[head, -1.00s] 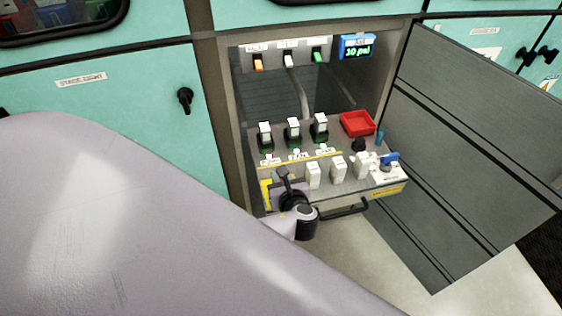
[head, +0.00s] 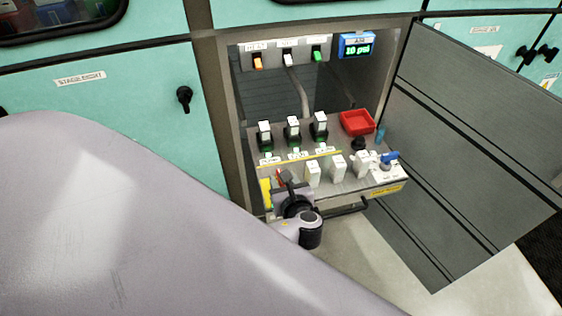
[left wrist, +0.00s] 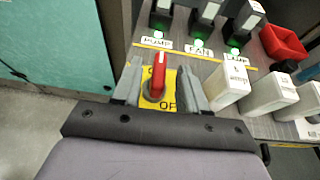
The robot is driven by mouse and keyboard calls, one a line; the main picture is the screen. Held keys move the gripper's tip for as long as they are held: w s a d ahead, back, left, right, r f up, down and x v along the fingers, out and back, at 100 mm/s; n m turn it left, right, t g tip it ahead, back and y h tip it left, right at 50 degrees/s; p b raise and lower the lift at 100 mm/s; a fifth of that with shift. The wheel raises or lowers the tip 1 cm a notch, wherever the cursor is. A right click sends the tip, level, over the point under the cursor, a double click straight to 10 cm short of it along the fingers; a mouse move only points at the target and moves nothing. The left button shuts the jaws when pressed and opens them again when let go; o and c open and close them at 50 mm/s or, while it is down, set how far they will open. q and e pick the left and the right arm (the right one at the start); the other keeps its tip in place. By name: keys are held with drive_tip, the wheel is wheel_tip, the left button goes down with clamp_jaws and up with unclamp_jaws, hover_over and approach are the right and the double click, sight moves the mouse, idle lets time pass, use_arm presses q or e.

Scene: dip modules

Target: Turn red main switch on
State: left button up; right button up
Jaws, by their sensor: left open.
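The red main switch (left wrist: 158,74) has an upright red handle on a yellow plate (left wrist: 149,101). Lettering reading "OF", partly cut off, shows at the plate's lower right. My left gripper (left wrist: 160,70) is open, with one grey finger on each side of the red handle. A narrow gap seems to remain on each side; contact cannot be made out. In the head view the left gripper (head: 287,179) is at the panel's front left corner. My right gripper is not in view.
Pump and fan switches with green lights (left wrist: 198,43) stand behind the red switch. White blocks (left wrist: 229,84) are close to its right. A red tray (head: 357,122) sits at the panel's right. An open grey door (head: 465,130) borders the cabinet's right.

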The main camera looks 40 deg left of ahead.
use_arm(q)
drive_tip(key=v, duration=0.4)
drive_tip(key=shift+d+r, duration=0.1)
idle(0.3)
drive_tip(key=s+d+f+n+g+h, duration=0.2)
drive_tip(key=s+d+f+n+h, duration=0.3)
drive_tip(key=s+f+n+h, duration=0.35)
drive_tip(key=s+r+n+t+h, duration=0.3)
drive_tip(key=s+r+n+h, duration=0.1)
drive_tip(key=n, duration=1.1)
drive_tip(key=shift+s+a+r+t, duration=0.15)
drive_tip(key=shift+s+r+t, duration=0.3)
drive_tip(key=shift+s, duration=0.25)
